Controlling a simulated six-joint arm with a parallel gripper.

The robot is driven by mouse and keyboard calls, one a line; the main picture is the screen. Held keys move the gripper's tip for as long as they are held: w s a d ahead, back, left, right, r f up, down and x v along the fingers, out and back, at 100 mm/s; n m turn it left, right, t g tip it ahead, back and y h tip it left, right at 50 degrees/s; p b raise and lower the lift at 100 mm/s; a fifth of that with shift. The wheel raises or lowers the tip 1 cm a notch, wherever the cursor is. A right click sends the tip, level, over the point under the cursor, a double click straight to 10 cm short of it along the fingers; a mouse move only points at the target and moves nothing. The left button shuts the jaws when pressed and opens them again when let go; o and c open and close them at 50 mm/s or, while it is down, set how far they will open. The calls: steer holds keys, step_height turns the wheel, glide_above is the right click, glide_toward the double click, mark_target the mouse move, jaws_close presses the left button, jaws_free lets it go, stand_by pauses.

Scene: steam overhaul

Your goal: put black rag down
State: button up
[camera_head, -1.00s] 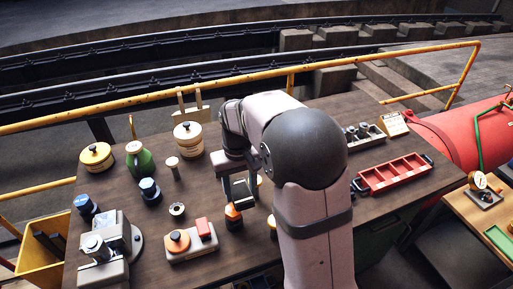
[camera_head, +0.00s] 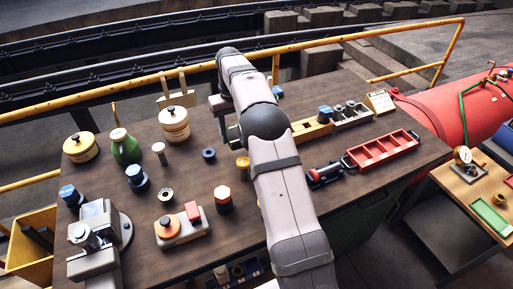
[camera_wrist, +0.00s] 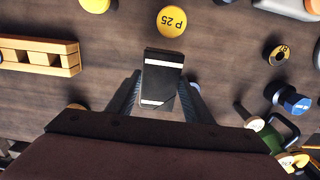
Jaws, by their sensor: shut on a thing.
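The black rag (camera_wrist: 163,76), a dark folded block with pale stripes, is between the two fingers of my gripper (camera_wrist: 163,92) in the wrist view. The fingers are shut on its sides. The dark tabletop (camera_wrist: 110,85) shows around it. In the head view my gripper (camera_head: 222,124) hangs over the back middle of the table, right of the cream lidded tin (camera_head: 174,125). The rag cannot be made out in the head view. Whether it touches the table is unclear.
A yellow P 25 disc (camera_wrist: 171,21) is just beyond the rag, and a slotted wooden block (camera_wrist: 38,55) is to its left. The green bottle (camera_head: 125,148) stands left of the tin. A red tray (camera_head: 383,151) is at right. Bare tabletop lies between the wooden block and the rag.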

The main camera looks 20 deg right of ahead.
steer(key=shift+w+d+f, duration=0.1)
steer(key=shift+w+d, duration=0.1)
steer(key=shift+d, duration=0.05)
steer(key=shift+f, duration=0.1)
steer(key=shift+f+p, duration=1.45)
steer(key=shift+f, duration=3.45)
steer(key=shift+f, duration=0.1)
steer(key=o, duration=1)
steer(key=shift+o, duration=0.2)
step_height(320, 180, up, 12)
steer(key=b, duration=0.3)
steer(key=o, duration=0.5)
